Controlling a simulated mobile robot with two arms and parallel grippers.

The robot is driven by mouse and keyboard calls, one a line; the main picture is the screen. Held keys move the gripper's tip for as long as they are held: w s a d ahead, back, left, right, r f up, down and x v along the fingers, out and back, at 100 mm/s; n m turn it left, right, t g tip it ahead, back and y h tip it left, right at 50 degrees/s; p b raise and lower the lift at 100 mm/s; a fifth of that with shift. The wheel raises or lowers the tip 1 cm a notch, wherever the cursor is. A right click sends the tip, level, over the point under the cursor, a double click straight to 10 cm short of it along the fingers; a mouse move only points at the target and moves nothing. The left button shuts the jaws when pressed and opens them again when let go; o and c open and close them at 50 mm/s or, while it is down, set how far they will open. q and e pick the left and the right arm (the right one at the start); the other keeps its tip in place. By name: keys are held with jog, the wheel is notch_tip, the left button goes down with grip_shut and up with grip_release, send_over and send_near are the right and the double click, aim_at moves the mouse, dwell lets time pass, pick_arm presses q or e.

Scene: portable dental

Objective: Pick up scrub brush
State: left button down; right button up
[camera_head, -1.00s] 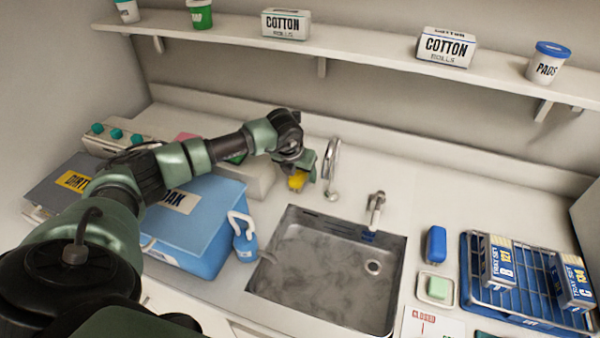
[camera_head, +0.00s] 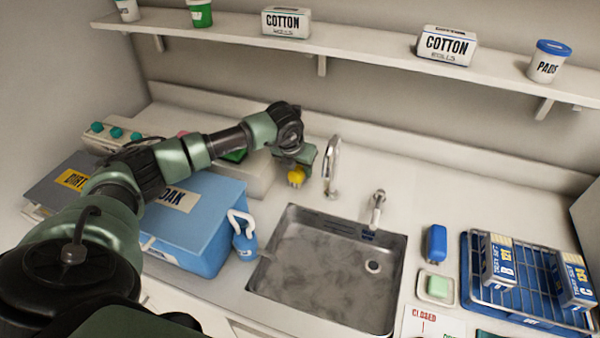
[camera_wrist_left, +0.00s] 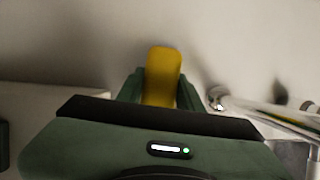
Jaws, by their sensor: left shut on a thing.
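The scrub brush (camera_head: 296,176) shows as a small yellow piece behind the sink, left of the tall faucet. My left gripper (camera_head: 297,168) is shut on it from above. In the left wrist view the yellow brush (camera_wrist_left: 163,75) sits between the two green fingers of my left gripper (camera_wrist_left: 160,90) and points away from the palm. The fingers and palm hide part of the brush. The brush seems to hang just above the counter, but the gap is hard to tell. My right gripper is not in view.
The curved faucet (camera_head: 332,170) stands close to the right of my left gripper. The sink (camera_head: 320,265) lies in front. A shelf (camera_head: 350,55) runs along the wall above.

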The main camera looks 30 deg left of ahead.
pick_arm(q)
notch_tip(320, 180, up, 19)
jog(key=b, duration=0.4)
jog(key=shift+f, duration=0.2)
jog(key=c, duration=1.6)
grip_release()
jog(key=c, duration=0.5)
jog(key=shift+f, duration=0.1)
